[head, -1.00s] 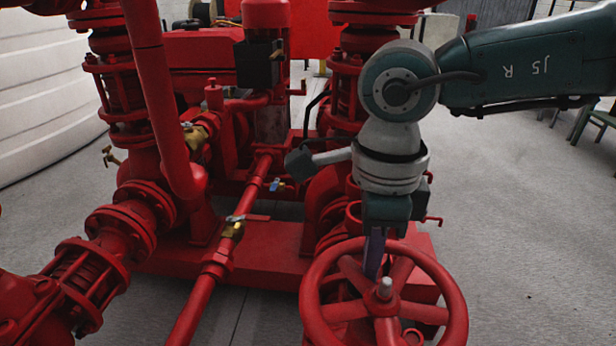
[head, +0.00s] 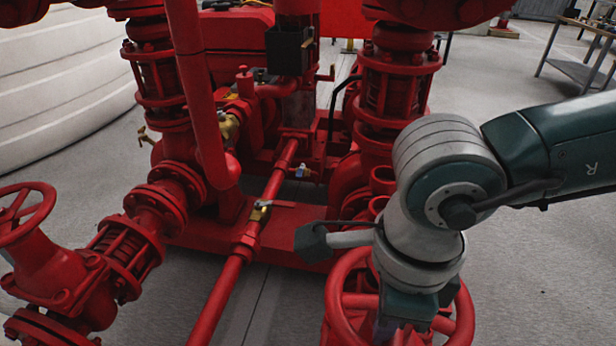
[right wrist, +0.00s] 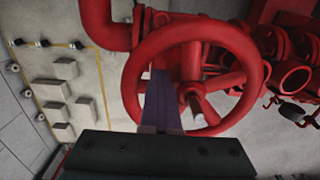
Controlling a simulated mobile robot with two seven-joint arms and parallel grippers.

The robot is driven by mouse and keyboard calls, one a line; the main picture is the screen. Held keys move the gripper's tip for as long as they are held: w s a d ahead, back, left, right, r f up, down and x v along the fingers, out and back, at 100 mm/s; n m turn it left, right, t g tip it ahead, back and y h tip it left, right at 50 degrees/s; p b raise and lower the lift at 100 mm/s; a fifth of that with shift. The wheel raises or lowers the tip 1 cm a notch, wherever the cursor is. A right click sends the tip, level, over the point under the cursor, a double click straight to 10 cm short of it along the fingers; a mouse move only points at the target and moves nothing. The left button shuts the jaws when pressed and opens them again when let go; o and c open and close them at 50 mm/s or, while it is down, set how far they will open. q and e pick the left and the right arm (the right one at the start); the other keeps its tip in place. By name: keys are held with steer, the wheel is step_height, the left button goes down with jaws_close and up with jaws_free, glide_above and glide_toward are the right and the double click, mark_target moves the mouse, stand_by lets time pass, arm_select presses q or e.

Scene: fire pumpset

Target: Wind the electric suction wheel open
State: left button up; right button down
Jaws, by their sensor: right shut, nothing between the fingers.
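A red spoked handwheel (head: 464,318) is at the bottom right of the head view, partly hidden by my right arm and cut by the lower edge. The wheel rim (right wrist: 252,72) shows nearly whole in the right wrist view. My right gripper (head: 388,328) is over the wheel, its fingertips mostly hidden in the head view. In the right wrist view the gripper's fingers (right wrist: 161,82) are shut together with nothing between them. They overlap the wheel's opening left of the hub; contact with a spoke or rim cannot be told. My left gripper is out of view.
A second red handwheel (head: 20,212) on a red valve stands at the left. Red pump pipework (head: 250,240) with brass valves fills the middle. A white ribbed tank (head: 60,90) is at the far left. Grey floor (head: 540,265) is clear at the right.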

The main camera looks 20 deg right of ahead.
mark_target(435, 324)
steer(key=d, duration=0.2)
steer(key=s+d, duration=0.2)
steer(key=d, duration=0.1)
steer(key=shift+d+f+p, duration=0.2)
steer(key=shift+d+p, duration=0.1)
steer(key=shift+p, duration=0.05)
steer(key=w+d+b, duration=0.2)
steer(key=w, duration=0.1)
steer(key=shift+w+d+f, duration=0.15)
steer(key=shift+w+d, duration=0.1)
steer(key=shift+d, duration=0.15)
steer(key=w+a+b, duration=0.1)
steer(key=a, duration=0.1)
steer(key=w+a+b, duration=0.1)
steer(key=w+a, duration=0.1)
steer(key=w+a+b, duration=0.1)
steer(key=w+a, duration=0.1)
steer(key=shift+w+a+r+b, duration=0.2)
steer(key=shift+a+r+b, duration=0.1)
steer(key=shift+r, duration=0.1)
steer(key=shift+s+a, duration=0.15)
steer(key=shift+a, duration=0.15)
steer(key=shift+d+f, duration=0.1)
steer(key=shift+f, duration=0.05)
steer(key=shift+d, duration=0.3)
step_height(435, 324, up, 8)
steer(key=p, duration=0.6)
steer(key=shift+d+p, duration=0.15)
steer(key=shift+p, duration=0.25)
